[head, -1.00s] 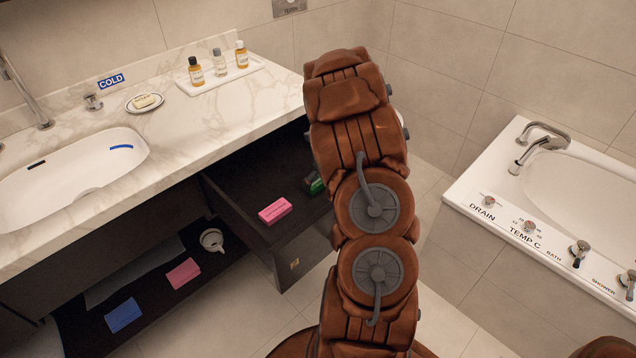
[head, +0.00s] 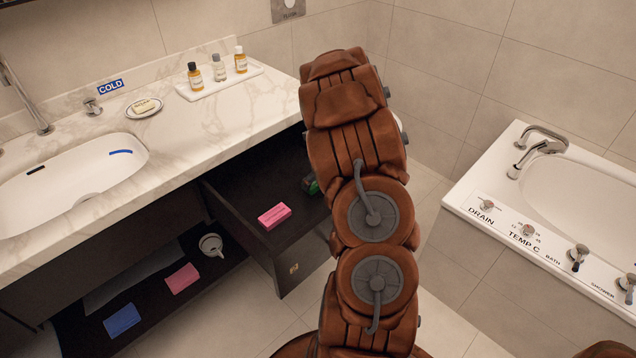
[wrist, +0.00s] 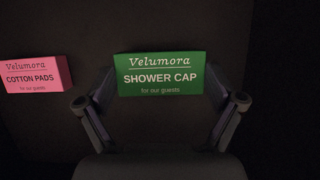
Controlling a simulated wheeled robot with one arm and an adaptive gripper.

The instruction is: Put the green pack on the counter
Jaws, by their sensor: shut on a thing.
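The green pack (wrist: 160,75), labelled "Velumora Shower Cap", is between the two fingers of my gripper (wrist: 160,100) in the wrist view. The fingers are shut on its left and right ends. The marble counter (head: 200,128) runs along the left, above the drawer. I cannot tell whether the pack touches the drawer floor.
A pink cotton pads pack (head: 274,216) lies in the open drawer (head: 240,205), left of the green pack. The counter holds a bottle tray (head: 222,87), a soap dish (head: 144,108) and a sink (head: 70,180). A lower shelf holds pink and blue packs and a cup. A bathtub (head: 580,190) stands right.

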